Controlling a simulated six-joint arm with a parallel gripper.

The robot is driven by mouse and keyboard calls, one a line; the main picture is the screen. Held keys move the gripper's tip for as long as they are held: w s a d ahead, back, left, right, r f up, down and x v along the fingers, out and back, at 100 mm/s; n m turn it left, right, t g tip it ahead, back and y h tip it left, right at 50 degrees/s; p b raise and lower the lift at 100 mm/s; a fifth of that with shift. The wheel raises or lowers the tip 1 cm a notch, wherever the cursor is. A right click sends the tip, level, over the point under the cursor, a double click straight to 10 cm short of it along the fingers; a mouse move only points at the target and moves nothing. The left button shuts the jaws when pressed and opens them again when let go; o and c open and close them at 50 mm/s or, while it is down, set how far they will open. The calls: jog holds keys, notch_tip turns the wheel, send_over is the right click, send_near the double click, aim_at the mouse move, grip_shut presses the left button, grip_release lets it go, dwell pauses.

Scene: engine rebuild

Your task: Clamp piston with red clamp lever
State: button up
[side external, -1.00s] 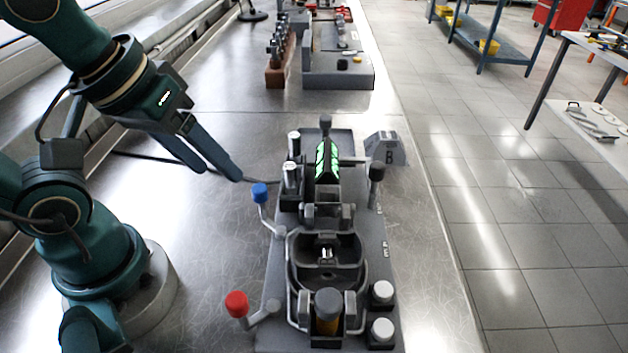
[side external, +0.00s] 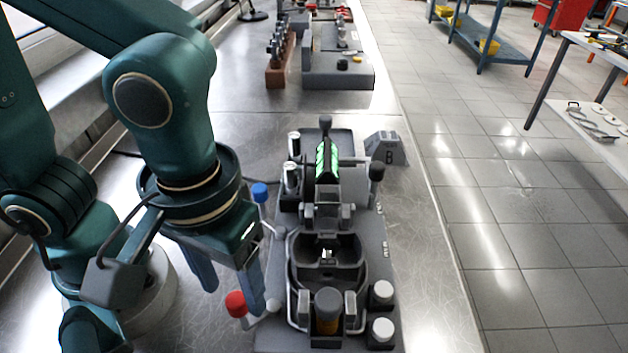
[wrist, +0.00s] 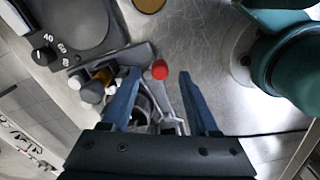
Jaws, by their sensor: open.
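The red clamp lever (side external: 236,303) has a round red knob on a grey arm at the near left corner of the dark fixture (side external: 375,245). My gripper (side external: 234,300) is open, with its blue fingers pointing down around the knob. In the wrist view the red knob (wrist: 160,69) shows between the tips of my gripper (wrist: 160,73), with a gap on both sides. I cannot tell whether a finger touches it. A dark part, perhaps the piston (side external: 327,262), sits in the round cradle; I cannot identify it surely.
A blue-knobbed lever (side external: 260,192) stands just behind my gripper. An amber cylinder with a dark cap (side external: 327,308) and two white knobs (side external: 382,292) are at the fixture's near end. A block marked B (side external: 386,148) stands behind right.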

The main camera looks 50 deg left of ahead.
jog(key=shift+f, duration=1.05)
grip_shut()
